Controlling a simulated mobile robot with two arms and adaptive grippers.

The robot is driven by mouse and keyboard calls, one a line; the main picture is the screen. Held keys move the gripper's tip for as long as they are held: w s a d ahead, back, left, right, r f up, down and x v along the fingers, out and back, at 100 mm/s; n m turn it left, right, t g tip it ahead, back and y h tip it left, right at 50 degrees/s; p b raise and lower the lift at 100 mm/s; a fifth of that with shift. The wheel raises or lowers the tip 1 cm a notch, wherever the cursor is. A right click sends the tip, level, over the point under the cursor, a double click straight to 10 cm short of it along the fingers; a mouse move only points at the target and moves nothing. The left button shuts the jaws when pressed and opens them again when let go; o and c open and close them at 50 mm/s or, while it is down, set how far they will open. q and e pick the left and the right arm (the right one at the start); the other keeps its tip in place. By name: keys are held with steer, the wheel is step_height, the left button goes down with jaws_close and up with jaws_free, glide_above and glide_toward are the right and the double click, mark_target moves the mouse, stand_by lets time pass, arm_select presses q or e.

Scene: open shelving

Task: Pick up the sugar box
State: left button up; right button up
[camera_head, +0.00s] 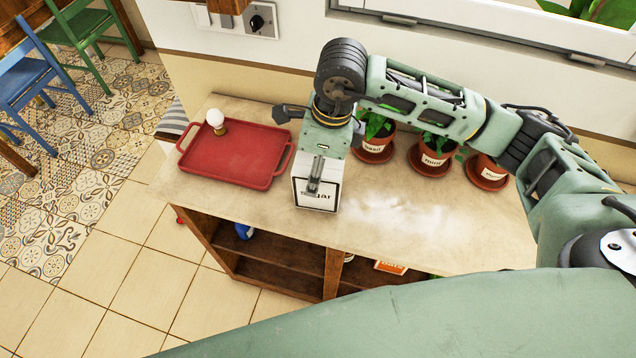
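The sugar box (325,195) is white with a dark "Sugar" label and stands on the shelf top, near its front edge. My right arm comes in from the right, and my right gripper (316,172) points down over the box. One finger shows in front of the box's near face. The other finger is hidden, so I cannot tell whether the gripper is closed on the box. The gripper and wrist cover the top of the box. My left gripper is not in view.
A red tray (226,165) lies left of the box, with a white-topped shaker (216,121) at its corner. Potted herbs (434,158) stand along the wall on the right. White powder (405,222) is spread on the shelf top (490,245) right of the box.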

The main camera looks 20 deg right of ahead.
steer(key=f+p, duration=0.2)
steer(key=f, duration=0.3)
steer(key=shift+w+a+f+p, duration=0.1)
steer(key=shift+w+f+p, duration=0.15)
steer(key=shift+p, duration=0.15)
steer(key=shift+f, duration=0.3)
steer(key=shift+w, duration=0.1)
steer(key=shift+f+b, duration=0.25)
steer(key=shift+b, duration=0.3)
steer(key=shift+c, duration=0.4)
steer(key=shift+r, duration=0.1)
jaws_close()
